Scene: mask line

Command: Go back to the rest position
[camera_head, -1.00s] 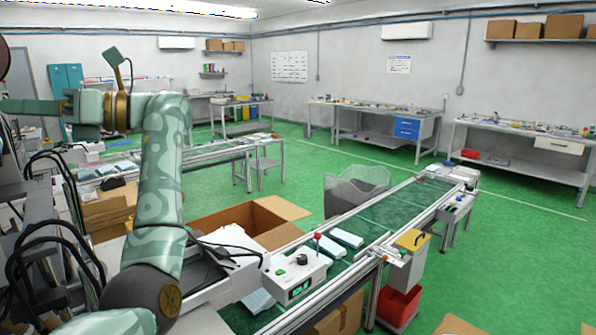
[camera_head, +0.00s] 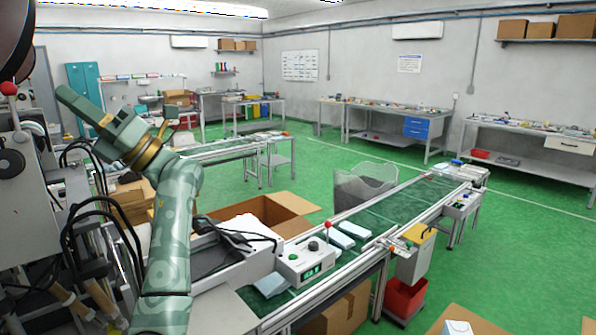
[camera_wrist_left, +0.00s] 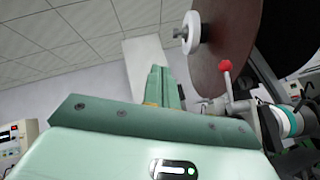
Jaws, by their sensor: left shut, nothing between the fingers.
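My left gripper (camera_head: 72,97) is raised at the left of the head view, its fingers pointing up and left, close to the machine at the far left. The fingers are together with nothing between them. In the left wrist view the shut fingers (camera_wrist_left: 161,88) point up toward the ceiling and wall. The left forearm and elbow stand up between the machine and the conveyor. My right gripper does not show in either view.
The machine (camera_head: 22,180) at the left carries a red-knobbed lever and a large brown disc (camera_wrist_left: 226,45). A conveyor (camera_head: 385,212) with pale mask packs (camera_head: 353,230) runs at the right. An open cardboard box (camera_head: 292,214) stands behind the control box (camera_head: 304,262). Green floor is free beyond.

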